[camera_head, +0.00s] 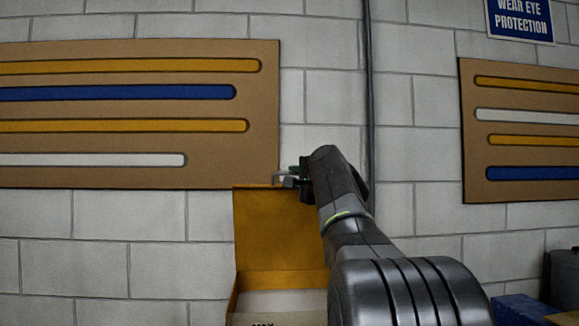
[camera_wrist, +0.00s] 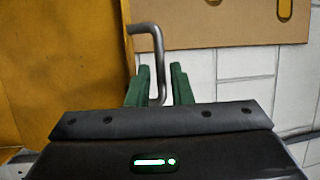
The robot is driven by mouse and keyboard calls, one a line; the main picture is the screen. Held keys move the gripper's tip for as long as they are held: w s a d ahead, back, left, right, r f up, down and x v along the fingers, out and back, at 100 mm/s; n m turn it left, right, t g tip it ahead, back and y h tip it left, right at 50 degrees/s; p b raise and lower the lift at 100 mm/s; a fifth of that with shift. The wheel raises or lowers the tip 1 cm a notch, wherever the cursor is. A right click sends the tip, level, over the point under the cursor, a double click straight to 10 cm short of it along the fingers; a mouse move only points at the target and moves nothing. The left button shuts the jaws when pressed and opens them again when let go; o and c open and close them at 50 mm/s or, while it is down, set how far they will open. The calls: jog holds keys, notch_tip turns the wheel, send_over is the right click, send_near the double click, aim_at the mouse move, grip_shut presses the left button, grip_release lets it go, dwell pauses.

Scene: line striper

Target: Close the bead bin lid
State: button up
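The bead bin's orange-yellow lid (camera_head: 278,228) stands upright, open, at the back of the bin (camera_head: 287,302) in the head view. The lid fills the left of the wrist view (camera_wrist: 60,70). A grey bent-bar handle (camera_wrist: 157,55) sticks out at the lid's edge; in the head view it is small at the lid's top (camera_head: 277,176). My gripper (camera_wrist: 160,82) is at the handle, with its green fingers on either side of the bar. Narrow gaps seem to show between bar and fingers, so it looks open. My arm covers the right part of the lid and bin.
A block wall stands behind, with brown panels bearing coloured stripes at left (camera_head: 140,142) and right (camera_head: 520,190). A dark pipe (camera_head: 369,90) runs down the wall. A blue object (camera_head: 520,310) and a dark case (camera_head: 563,280) are at lower right.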

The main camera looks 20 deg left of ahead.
aim_at(291, 174)
jog(key=shift+p+x, duration=0.55)
jog(key=shift+x, duration=1.3)
grip_shut()
jog(key=shift+f, duration=0.1)
